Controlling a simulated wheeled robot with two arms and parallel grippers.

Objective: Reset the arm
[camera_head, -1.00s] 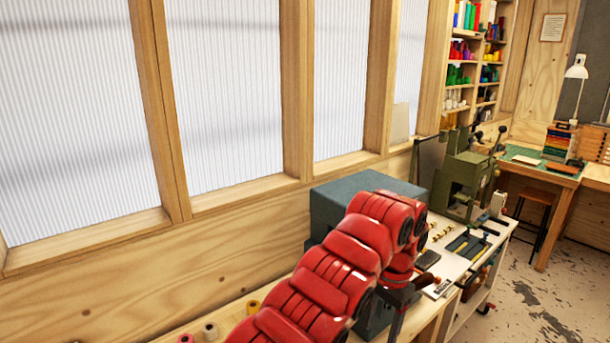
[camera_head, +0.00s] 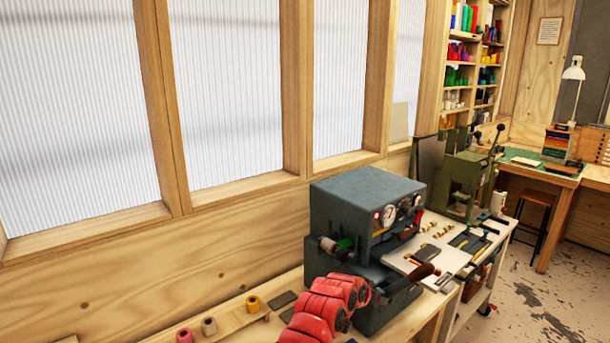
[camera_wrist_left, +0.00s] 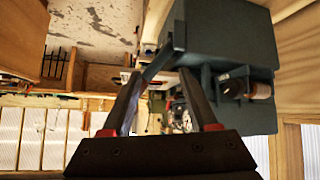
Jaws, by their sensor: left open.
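My left gripper (camera_wrist_left: 160,74) is open in the left wrist view, its two dark fingers apart with nothing seen between them. Past the fingers stands a blue-grey press machine (camera_wrist_left: 225,45), which also shows in the head view (camera_head: 365,203) with gauges on its front. In the head view my red left arm comes up from the bottom edge, in front of the machine's lower left; its gripper cannot be made out there. A foil roll (camera_wrist_left: 250,88) sits on the machine's side. My right gripper is in neither view.
A green machine (camera_head: 465,180) stands behind the press. Open floor is at right.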

